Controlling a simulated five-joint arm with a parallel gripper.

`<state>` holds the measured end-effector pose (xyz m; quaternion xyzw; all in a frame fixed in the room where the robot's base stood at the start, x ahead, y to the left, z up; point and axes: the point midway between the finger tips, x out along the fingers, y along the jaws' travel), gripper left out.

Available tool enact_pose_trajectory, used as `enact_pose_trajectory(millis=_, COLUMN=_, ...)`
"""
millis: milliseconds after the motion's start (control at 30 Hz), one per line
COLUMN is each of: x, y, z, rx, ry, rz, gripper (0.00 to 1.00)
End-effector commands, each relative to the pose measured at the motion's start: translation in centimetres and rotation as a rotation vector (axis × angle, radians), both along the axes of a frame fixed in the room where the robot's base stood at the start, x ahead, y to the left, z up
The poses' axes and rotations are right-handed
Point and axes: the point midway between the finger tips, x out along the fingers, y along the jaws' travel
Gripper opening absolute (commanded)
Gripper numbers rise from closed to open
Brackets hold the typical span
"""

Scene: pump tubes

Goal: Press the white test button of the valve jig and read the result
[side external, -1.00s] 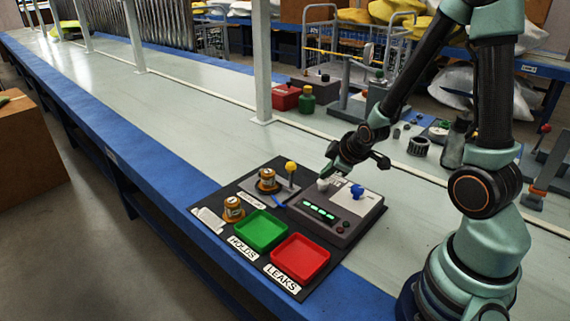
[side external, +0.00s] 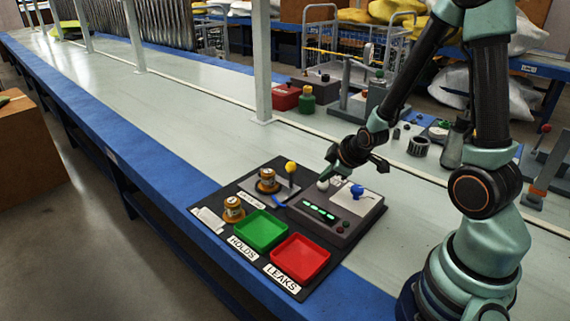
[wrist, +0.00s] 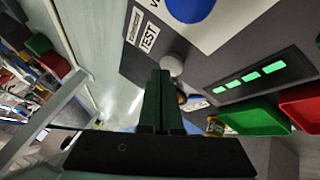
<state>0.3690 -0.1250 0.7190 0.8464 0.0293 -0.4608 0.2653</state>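The valve jig (side external: 348,217) is a grey box on the black mat, with a blue valve (side external: 357,190) on top and a lit green display (side external: 320,212). The blue part is cut off at the top of the wrist view. The display shows several green segments (wrist: 248,78); I cannot read a result from them. The white test button (wrist: 172,65) is beside the TEST label (wrist: 150,38). My gripper (wrist: 161,72) is shut and empty, its fingertips right at the button. Whether they touch or press it, I cannot tell. In the side view my gripper (side external: 326,178) points down at the button.
A green HOLDS tray (side external: 260,230) and a red LEAKS tray (side external: 300,258) lie in front of the jig. Brass-coloured valves (side external: 234,209) and a yellow-knobbed lever (side external: 291,168) stand left. The bench beyond the mat's left side is clear.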

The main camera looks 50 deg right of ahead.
Motion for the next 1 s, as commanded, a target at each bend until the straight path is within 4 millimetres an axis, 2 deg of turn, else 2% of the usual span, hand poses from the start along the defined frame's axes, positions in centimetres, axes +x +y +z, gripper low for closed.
enact_pose_trajectory(millis=333, x=-0.1, y=0.0, z=-0.2, rx=0.0, ry=0.002, rz=0.0, gripper=0.0)
enact_pose_trajectory(millis=1000, x=0.0, y=0.0, z=1.4, rx=0.0, ry=-0.001, rz=0.0, gripper=0.0)
